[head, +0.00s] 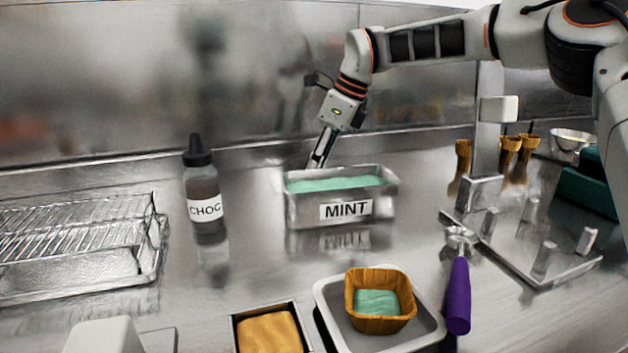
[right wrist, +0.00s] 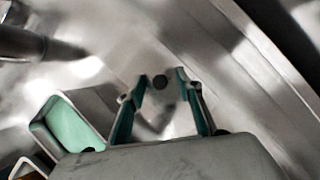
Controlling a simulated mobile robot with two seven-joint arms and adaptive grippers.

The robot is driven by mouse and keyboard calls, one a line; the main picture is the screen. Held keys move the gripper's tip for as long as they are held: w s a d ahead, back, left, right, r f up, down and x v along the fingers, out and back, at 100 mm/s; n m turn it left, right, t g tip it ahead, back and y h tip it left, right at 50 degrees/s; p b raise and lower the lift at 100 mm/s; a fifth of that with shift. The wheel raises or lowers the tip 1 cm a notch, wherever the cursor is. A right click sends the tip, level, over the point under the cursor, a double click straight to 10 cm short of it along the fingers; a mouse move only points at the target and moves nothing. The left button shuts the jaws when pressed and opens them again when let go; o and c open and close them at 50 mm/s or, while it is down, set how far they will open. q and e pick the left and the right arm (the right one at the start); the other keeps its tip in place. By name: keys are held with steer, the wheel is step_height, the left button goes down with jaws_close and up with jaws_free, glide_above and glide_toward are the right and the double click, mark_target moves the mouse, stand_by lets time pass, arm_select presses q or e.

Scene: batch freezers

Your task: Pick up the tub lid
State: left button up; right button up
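My right gripper (head: 320,158) points down behind the steel MINT tub (head: 292,208) in the head view, and its fingertips are hidden by the tub. In the right wrist view the two green-padded fingers of this gripper (right wrist: 161,80) are apart. A small dark round knob (right wrist: 160,82) shows between the fingertips, with no clear contact. It looks like the knob of the tub lid, but the lid's outline blends into the shiny steel. The tub, uncovered with green filling, also shows in the right wrist view (right wrist: 42,134). My left gripper is not in view.
A CHOC bottle (head: 205,190) stands left of the tub, beside a wire rack (head: 75,240). In front are a tray (head: 425,325) with a wooden-looking bowl (head: 380,318) and a purple-handled scoop (head: 458,297). A metal stand (head: 540,278) is at right.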

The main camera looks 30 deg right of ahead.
steer(key=shift+r, duration=0.1)
jaws_close()
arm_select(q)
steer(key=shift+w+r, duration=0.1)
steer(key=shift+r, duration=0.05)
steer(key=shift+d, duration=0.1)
